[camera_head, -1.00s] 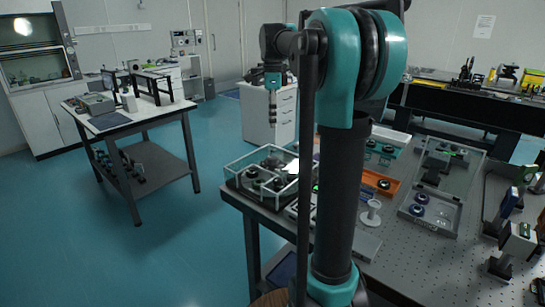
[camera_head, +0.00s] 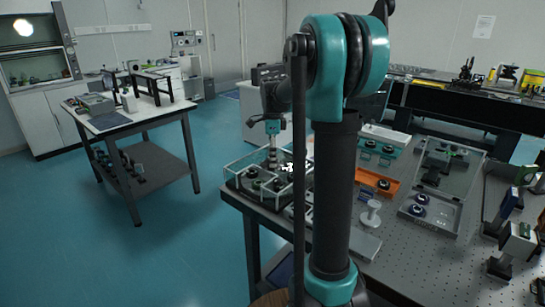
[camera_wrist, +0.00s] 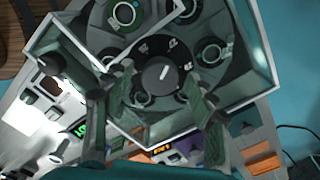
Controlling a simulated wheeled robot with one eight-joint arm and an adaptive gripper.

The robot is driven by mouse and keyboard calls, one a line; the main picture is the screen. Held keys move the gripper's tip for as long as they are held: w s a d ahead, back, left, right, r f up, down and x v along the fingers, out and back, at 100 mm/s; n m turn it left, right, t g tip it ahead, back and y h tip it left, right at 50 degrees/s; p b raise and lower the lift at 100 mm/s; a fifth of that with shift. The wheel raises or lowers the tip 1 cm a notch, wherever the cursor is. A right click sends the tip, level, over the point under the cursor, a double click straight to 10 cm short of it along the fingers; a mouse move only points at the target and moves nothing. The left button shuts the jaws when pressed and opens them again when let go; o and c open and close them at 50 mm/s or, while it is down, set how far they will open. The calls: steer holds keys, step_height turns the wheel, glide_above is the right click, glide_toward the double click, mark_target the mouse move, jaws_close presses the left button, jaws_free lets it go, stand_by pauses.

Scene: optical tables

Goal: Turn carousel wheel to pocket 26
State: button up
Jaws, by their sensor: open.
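The carousel is a grey wheel (camera_wrist: 95,22) with round parts in its pockets. It sits inside a clear-walled, pale-framed box on the left end of the perforated table. In the wrist view a black dial knob (camera_wrist: 160,74) with a white pointer mark sits near the wheel; small white markings around it are too small to read. My gripper (camera_wrist: 160,88) is open, its two fingers on either side of the knob. I cannot tell whether they touch it. In the head view my gripper (camera_head: 272,166) points down into the box (camera_head: 232,165). Pocket 26 cannot be identified.
The box walls (camera_wrist: 265,55) rise closely around my gripper. An orange tray (camera_head: 388,178), a white spool-like stand (camera_head: 371,213) and a grey case with optics (camera_head: 428,210) lie to the right. A green lit display (camera_wrist: 80,129) is beside the box.

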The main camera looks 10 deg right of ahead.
steer(key=shift+c, duration=0.5)
jaws_close()
steer(key=shift+n, duration=6.1)
steer(key=shift+o, duration=0.5)
jaws_free()
steer(key=shift+r, duration=0.1)
